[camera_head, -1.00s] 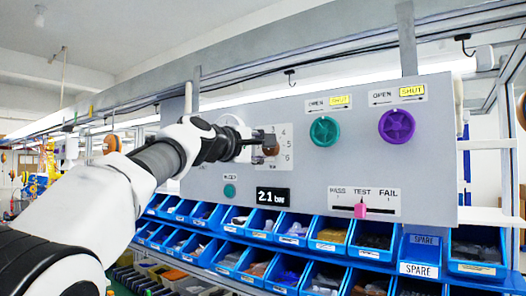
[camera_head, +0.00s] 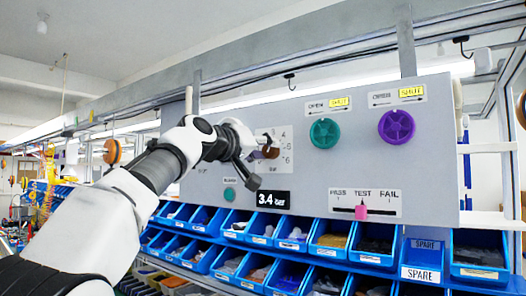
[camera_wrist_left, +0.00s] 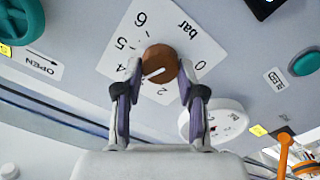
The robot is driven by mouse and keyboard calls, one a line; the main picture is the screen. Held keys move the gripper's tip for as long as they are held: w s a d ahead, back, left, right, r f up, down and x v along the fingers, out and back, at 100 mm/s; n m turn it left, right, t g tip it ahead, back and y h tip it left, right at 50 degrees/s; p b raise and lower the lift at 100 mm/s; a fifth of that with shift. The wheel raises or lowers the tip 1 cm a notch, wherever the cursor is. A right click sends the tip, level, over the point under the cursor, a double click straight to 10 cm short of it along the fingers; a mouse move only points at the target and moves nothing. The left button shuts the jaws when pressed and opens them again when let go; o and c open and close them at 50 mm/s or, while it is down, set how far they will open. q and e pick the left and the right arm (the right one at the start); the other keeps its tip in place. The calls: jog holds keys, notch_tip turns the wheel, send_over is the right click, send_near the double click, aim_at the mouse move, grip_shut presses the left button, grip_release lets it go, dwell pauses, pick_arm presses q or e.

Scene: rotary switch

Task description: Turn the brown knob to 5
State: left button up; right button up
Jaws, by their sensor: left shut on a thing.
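The brown knob (camera_wrist_left: 160,61) sits on a white dial card (camera_wrist_left: 128,45) marked in bar; 6, 5, 4, 2 and 0 show in the left wrist view. My left gripper (camera_wrist_left: 160,75) is shut on the knob, one finger on each side. The knob's white line lies between the 4 and the 2; the 3 is hidden by a finger. In the head view the knob (camera_head: 271,152) shows just past my left gripper (camera_head: 262,147). The display (camera_head: 270,199) reads 3.4 bar. My right gripper is not in view.
The grey panel also carries a green knob (camera_head: 324,132), a purple knob (camera_head: 397,126), a pink slider (camera_head: 361,212) at TEST, and a small green button (camera_head: 229,194). Blue bins (camera_head: 375,243) stand below.

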pick_arm(q)
jog(key=m, duration=0.5)
jog(key=shift+r+m, duration=0.15)
jog(key=shift+m, duration=0.15)
jog(key=m, duration=0.5)
jog(key=shift+s+d, duration=0.1)
jog(key=o, duration=1.1)
jog(key=shift+o, duration=0.2)
jog(key=shift+w+d+f, duration=0.1)
jog(key=shift+w+f, duration=0.1)
jog(key=shift+f, duration=0.05)
jog(key=shift+s+r, duration=0.1)
jog(key=shift+s, duration=0.05)
